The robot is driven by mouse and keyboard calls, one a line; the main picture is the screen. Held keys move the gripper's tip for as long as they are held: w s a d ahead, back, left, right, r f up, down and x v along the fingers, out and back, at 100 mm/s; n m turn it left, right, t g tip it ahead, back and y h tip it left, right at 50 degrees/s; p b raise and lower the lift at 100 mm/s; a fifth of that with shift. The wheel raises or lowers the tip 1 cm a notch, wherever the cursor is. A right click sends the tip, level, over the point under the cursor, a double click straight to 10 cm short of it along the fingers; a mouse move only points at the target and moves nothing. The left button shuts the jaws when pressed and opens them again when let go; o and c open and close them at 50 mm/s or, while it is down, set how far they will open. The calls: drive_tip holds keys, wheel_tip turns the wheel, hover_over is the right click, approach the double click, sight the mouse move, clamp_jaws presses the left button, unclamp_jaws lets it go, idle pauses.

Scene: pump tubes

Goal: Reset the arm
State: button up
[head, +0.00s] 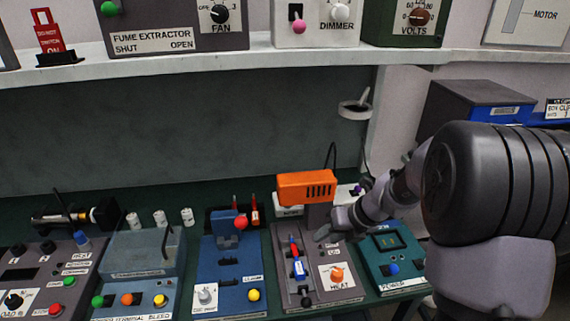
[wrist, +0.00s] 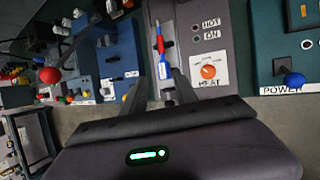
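My arm reaches in from the right in the head view. My gripper (head: 328,232) is over the heat station, near its orange hot-air unit (head: 306,188). In the wrist view my gripper (wrist: 160,82) has its two dark fingers spread apart, open, with nothing visibly clamped between them. A slim red and blue tube (head: 298,262) lies on the heat station, left of and nearer than my gripper in the head view. The tube (wrist: 163,66) also shows beyond and between the fingers in the wrist view.
The heat station has an orange knob (head: 337,274). A teal power box (head: 390,258) stands right of it, a blue clamp station (head: 228,270) left. A shelf (head: 230,57) with control boxes runs above. A cup-like holder (head: 354,109) hangs below it.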

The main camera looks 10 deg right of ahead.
drive_tip(key=s+a+r+n+b, duration=0.1)
drive_tip(key=s+a+r+n, duration=0.6)
drive_tip(key=n, duration=0.3)
drive_tip(key=s+a+r+n+h+b, duration=0.1)
drive_tip(key=s+r+n, duration=0.1)
drive_tip(key=s+n, duration=0.7)
drive_tip(key=s+a+r+n+t+h+b, duration=0.1)
drive_tip(key=s+r+n, duration=0.1)
drive_tip(key=s+n, duration=0.8)
drive_tip(key=n, duration=0.2)
drive_tip(key=shift+a+n, duration=0.3)
drive_tip(key=shift+a, duration=0.1)
drive_tip(key=shift+s, duration=0.1)
